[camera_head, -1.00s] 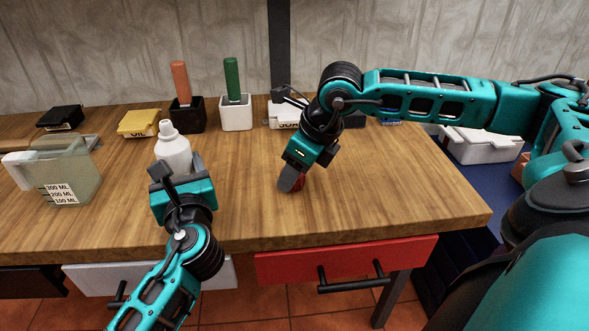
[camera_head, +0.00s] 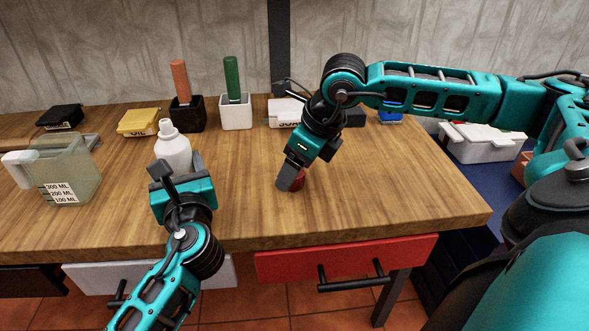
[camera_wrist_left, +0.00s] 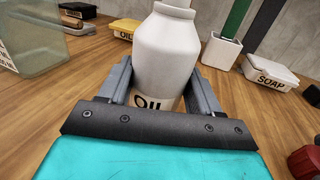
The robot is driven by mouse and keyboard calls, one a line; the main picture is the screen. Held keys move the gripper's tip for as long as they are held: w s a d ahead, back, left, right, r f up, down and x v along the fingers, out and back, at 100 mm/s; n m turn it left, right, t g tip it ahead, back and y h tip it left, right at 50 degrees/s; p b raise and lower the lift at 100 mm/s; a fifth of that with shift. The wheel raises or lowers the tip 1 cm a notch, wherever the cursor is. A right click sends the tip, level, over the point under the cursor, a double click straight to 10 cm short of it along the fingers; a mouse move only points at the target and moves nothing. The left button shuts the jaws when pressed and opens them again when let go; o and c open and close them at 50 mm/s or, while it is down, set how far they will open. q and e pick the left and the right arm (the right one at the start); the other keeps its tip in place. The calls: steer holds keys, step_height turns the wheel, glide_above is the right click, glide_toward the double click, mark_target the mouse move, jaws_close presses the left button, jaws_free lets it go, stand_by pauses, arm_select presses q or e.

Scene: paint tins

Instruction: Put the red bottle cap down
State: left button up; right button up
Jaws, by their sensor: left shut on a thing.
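The red bottle cap (camera_head: 299,180) is low at the table's middle, apparently resting on the wood, partly hidden behind a grey finger of my right gripper (camera_head: 290,178). The finger is right beside the cap; the other finger is hidden, so I cannot tell whether the jaws hold it. A red piece, likely the cap, shows at the right edge of the left wrist view (camera_wrist_left: 305,162). My left gripper (camera_head: 178,165) is shut on the white bottle (camera_head: 173,152), which stands upright; its OIL label shows between the fingers in the left wrist view (camera_wrist_left: 165,60).
A measuring jug (camera_head: 68,175) stands at left. Behind are a yellow box (camera_head: 138,122), a black box (camera_head: 60,117), black and white holders (camera_head: 236,115) with coloured sticks, and the SOAP box (camera_head: 284,112). The wood right of the cap is clear. A red drawer (camera_head: 345,262) is below.

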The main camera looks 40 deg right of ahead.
arm_select(q)
steer(key=shift+a+f, duration=0.1)
steer(key=shift+f, duration=0.35)
arm_select(e)
steer(key=v, duration=1.1)
arm_select(q)
steer(key=o, duration=1.5)
steer(key=shift+r, duration=0.3)
steer(key=shift+c, duration=0.2)
steer(key=v, duration=1.2)
steer(key=shift+s, duration=0.1)
